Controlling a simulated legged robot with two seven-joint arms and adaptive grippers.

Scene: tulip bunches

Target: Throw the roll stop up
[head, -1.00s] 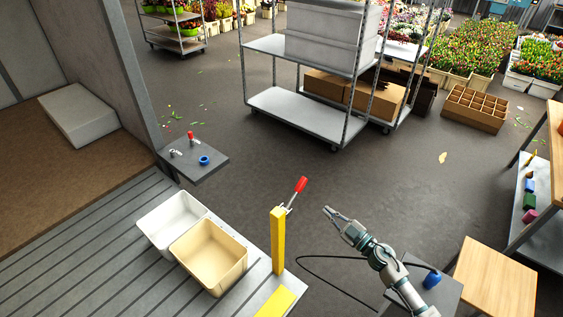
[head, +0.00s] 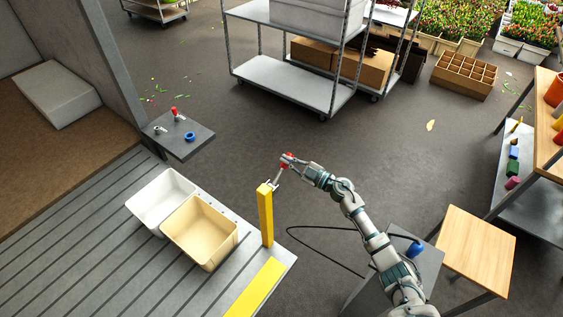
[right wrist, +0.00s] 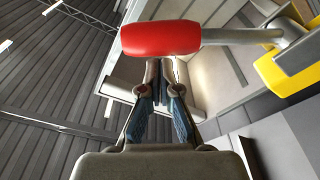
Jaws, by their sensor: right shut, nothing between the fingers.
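The roll stop is a yellow post (head: 266,215) at the edge of the ribbed platform, with a metal lever tilted up to the right from its top. The lever ends in a red grip (head: 287,157), partly covered by my right gripper (head: 296,162). In the right wrist view the red grip (right wrist: 160,38) lies across the picture just beyond my fingertips (right wrist: 165,65). The fingers are shut together with nothing between them. I cannot tell whether the tips touch the grip. My left gripper is not in view.
A white bin (head: 160,197) and a tan bin (head: 200,232) stand on the platform left of the post. A small grey shelf (head: 180,145) with a blue ring (head: 190,136) is behind them. A metal trolley (head: 290,85) stands farther back. Floor between is clear.

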